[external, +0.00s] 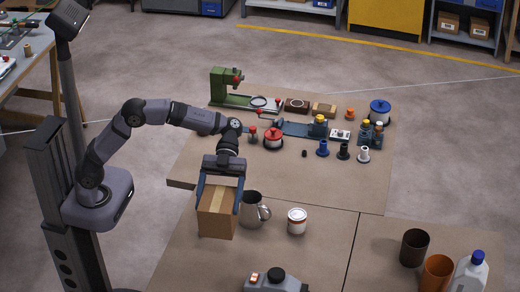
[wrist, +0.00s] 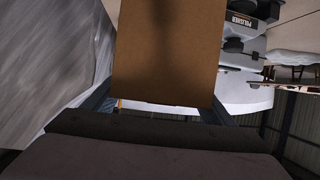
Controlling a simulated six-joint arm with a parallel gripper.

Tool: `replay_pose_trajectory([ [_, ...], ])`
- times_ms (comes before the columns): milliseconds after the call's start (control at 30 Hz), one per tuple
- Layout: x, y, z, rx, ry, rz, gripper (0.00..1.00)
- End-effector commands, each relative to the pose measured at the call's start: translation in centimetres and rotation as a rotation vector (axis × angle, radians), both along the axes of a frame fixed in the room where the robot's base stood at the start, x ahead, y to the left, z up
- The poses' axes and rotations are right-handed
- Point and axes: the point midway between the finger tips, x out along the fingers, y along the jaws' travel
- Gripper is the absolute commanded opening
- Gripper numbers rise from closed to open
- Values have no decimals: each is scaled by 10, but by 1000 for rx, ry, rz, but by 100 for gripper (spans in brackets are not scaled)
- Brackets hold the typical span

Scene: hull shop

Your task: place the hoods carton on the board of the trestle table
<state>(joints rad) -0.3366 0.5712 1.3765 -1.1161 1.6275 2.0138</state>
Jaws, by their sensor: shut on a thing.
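My gripper (external: 218,207) is shut on a brown cardboard carton (external: 216,222), with one finger on each side. The carton has a paler tape strip along its top, and no printed name on it is readable. It is over the left part of the near brown tabletop (external: 180,262); I cannot tell whether its underside touches. In the wrist view the carton (wrist: 168,50) fills the upper middle between the fingers. A table with wooden trestle legs (external: 55,100) stands at the upper left; its top is partly cut off.
A metal mug (external: 252,210) stands close right of the carton, then a white tin (external: 297,221). A polisher (external: 275,281) lies at the front edge. A brown cup (external: 414,247), an orange cup (external: 437,272) and a white jug (external: 470,273) are at right. The back board holds a green press (external: 226,88) and several small parts.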

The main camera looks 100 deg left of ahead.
Motion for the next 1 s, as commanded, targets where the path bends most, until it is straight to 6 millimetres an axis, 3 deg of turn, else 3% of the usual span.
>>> replay_pose_trajectory([
  [167, 17, 55, 0, 5, -7, 192, 49],
  [467, 30, 198, 0, 11, -12, 646, 49],
  [667, 14, 294, 0, 9, -10, 939, 49],
  [800, -10, 358, 0, 4, -7, 1135, 49],
  [1000, -46, 425, 1, -2, -4, 1351, 49],
])
